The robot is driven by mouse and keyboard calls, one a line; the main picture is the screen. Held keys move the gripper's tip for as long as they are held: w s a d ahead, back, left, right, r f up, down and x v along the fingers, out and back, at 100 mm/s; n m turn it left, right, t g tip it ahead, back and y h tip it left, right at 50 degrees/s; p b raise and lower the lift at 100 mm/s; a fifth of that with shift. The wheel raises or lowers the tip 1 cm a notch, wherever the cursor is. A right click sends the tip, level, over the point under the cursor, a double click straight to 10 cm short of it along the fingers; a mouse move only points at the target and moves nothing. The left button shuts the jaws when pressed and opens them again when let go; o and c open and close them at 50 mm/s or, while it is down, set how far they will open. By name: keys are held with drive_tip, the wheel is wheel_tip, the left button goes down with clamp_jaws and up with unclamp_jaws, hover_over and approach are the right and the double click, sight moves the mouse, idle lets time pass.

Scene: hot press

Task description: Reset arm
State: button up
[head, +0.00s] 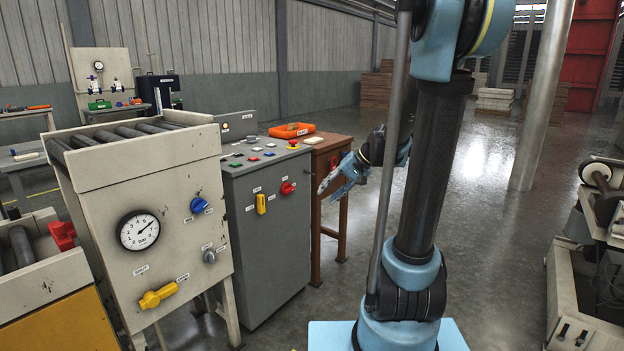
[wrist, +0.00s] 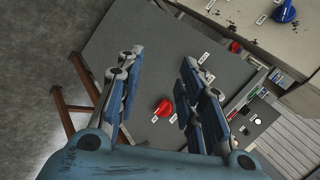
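My gripper (head: 338,178) is in the middle of the head view, in front of the wooden table and to the right of the grey control cabinet (head: 266,238). In the wrist view my gripper (wrist: 155,85) has its two blue fingers well apart, with nothing between them that it holds. A red knob (wrist: 164,108) on a grey panel shows beyond the gap between the fingers. My blue and black arm stands upright in the right half of the head view.
A beige press unit (head: 180,250) with a pressure gauge (head: 139,230) stands at the left. A wooden table (head: 330,150) holds an orange tray (head: 293,131). A pole (head: 545,100) and a machine (head: 590,290) stand at the right. The floor (head: 490,200) between is clear.

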drive_tip(key=s+d+f+h, duration=0.2)
drive_tip(key=s+d, duration=0.2)
drive_tip(key=s, duration=0.4)
drive_tip(key=s+d+f+n+h, duration=0.1)
drive_tip(key=s+d+f+h, duration=0.2)
drive_tip(key=s, duration=0.6)
drive_tip(key=s+d+f+h, duration=0.2)
drive_tip(key=s+d, duration=0.3)
drive_tip(key=s, duration=0.3)
drive_tip(key=shift+s+d+f+n+h, duration=0.2)
drive_tip(key=shift+d+f+n+h, duration=0.15)
drive_tip(key=shift+f, duration=0.2)
